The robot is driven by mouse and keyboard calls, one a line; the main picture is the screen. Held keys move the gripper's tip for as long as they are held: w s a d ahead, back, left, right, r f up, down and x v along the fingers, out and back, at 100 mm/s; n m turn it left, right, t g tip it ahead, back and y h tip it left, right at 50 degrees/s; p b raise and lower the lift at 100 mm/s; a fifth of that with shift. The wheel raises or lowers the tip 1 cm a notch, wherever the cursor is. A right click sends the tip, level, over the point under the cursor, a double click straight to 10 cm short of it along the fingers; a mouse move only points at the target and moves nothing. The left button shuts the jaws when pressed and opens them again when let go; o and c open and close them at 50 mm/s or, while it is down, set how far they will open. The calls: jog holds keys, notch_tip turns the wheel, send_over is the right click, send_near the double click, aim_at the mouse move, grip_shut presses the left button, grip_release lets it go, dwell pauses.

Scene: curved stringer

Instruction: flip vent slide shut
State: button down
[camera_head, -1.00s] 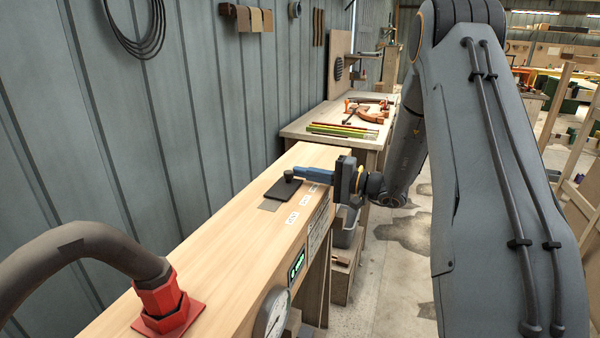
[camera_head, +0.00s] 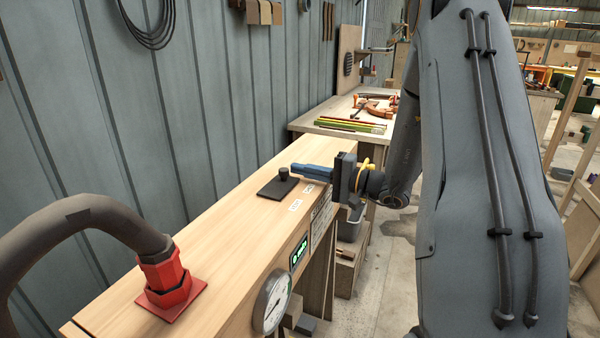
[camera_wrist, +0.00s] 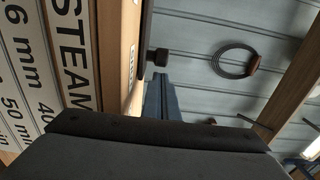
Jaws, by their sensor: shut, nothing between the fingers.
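The vent slide is a flat black plate (camera_head: 275,189) with a short dark knob (camera_head: 284,174), lying on top of the long pale wooden box (camera_head: 215,221). No grey patch shows beside the plate. In the wrist view the knob (camera_wrist: 157,57) stands out from the dark plate edge, just ahead of my fingertips. My gripper (camera_head: 296,168) has blue fingers pressed together with nothing between them. It is just behind and to the right of the knob, above the box top. I cannot tell whether the fingers touch the knob.
A thick grey hose (camera_head: 85,215) enters the box top through a red fitting (camera_head: 165,283). A round gauge (camera_head: 271,303) and a green display (camera_head: 299,252) are on the box's front side. A workbench with clamps (camera_head: 375,106) stands behind. A corrugated wall (camera_head: 150,110) runs along the left.

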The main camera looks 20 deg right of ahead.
jog(key=d, duration=0.1)
jog(key=w+d+b, duration=0.1)
jog(key=d, duration=0.1)
jog(key=shift+w+d+f, duration=0.2)
jog(key=shift+w, duration=0.05)
jog(key=b+v, duration=0.3)
jog(key=v, duration=0.6)
jog(key=shift+s+r, duration=0.25)
jog(key=shift+s, duration=0.05)
